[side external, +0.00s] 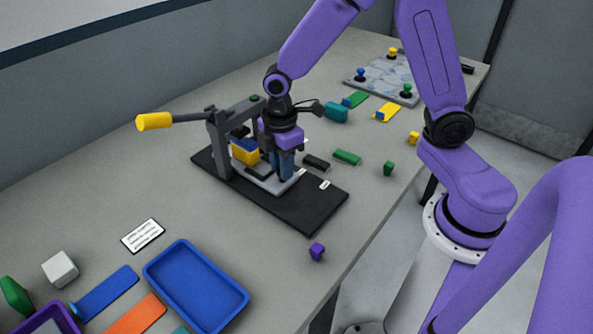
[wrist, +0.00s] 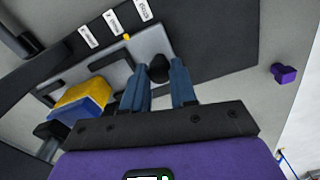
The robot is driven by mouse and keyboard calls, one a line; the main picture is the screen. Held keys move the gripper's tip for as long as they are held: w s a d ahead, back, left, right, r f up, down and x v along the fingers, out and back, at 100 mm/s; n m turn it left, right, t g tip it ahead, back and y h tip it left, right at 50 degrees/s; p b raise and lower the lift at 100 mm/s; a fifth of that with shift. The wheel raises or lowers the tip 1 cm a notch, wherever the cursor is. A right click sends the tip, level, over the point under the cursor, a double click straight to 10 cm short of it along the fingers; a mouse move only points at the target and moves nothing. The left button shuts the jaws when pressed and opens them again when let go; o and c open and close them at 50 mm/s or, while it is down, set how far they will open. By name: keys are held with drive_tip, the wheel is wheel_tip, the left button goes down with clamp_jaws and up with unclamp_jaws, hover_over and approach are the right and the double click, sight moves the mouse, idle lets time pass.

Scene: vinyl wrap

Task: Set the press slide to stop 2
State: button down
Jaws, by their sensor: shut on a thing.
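The press (side external: 218,140) stands on a black base (side external: 318,205) and has a lever with a yellow handle (side external: 155,121). Its slide is a light grey plate (wrist: 95,65), also in the side view (side external: 268,183). A yellow-and-blue block (wrist: 82,100) sits on the slide. My gripper (wrist: 160,70) is shut on the slide's black knob (wrist: 158,68), one blue finger on each side. A small yellow pointer (wrist: 126,37) at the slide's edge lies close to the lower end of the middle white label (wrist: 113,22). The label text is too small to read surely.
Two other labels flank it, one to the left (wrist: 88,36) and one to the right (wrist: 143,10). A purple block (side external: 317,251) lies near the table's edge. A blue tray (side external: 196,284), a card (side external: 142,236) and several coloured pieces lie around the press.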

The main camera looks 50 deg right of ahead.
drive_tip(key=shift+w, duration=0.55)
drive_tip(key=c, duration=0.9)
unclamp_jaws()
wheel_tip(320, 180, up, 18)
drive_tip(key=shift+f, duration=0.25)
